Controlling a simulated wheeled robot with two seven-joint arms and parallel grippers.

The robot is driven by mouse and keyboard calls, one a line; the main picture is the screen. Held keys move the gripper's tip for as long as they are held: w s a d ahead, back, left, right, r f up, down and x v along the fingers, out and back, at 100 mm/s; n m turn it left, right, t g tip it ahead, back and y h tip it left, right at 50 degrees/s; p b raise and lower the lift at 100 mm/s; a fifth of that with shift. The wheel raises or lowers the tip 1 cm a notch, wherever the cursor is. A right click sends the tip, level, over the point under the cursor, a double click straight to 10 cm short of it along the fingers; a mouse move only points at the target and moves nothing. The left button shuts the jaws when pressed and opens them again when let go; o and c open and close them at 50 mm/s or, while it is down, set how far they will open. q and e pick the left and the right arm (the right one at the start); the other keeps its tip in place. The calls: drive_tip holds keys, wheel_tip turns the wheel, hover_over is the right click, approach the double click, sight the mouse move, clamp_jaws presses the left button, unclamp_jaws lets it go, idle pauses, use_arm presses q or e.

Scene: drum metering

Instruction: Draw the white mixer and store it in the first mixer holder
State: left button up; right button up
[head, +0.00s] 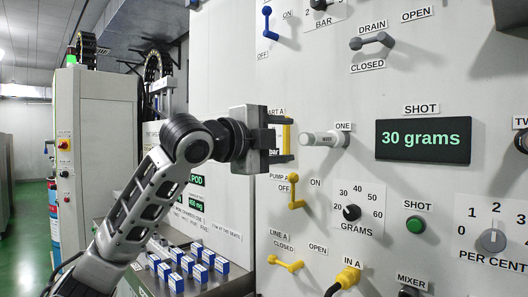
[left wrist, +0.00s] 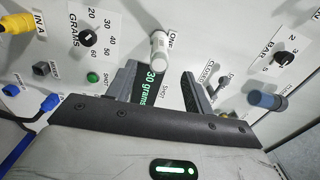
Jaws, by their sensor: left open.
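The white mixer (head: 322,139) is a short pale cylinder sticking out of the upright panel beside the label ONE. It also shows in the left wrist view (left wrist: 159,50), just beyond the fingers. My left gripper (head: 289,143) is open and empty. It points at the panel, close to the left of the mixer's outer end in the head view; I see no contact. In the left wrist view the two fingers (left wrist: 157,88) are spread wide. I cannot make out which fitting is the first mixer holder. My right gripper is out of view.
A yellow pump lever (head: 295,190) and a yellow line lever (head: 286,264) stick out below. A grey drain lever (head: 372,41) and a blue lever (head: 268,22) are above. A display (head: 423,140) reads 30 grams. Several blue-and-white boxes (head: 176,284) stand low at left.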

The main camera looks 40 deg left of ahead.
use_arm(q)
drive_tip(key=s, duration=0.2)
drive_tip(key=s+b, duration=0.1)
drive_tip(key=s, duration=0.2)
drive_tip(key=shift+a, duration=0.2)
drive_tip(key=shift+w, duration=0.1)
idle(1.0)
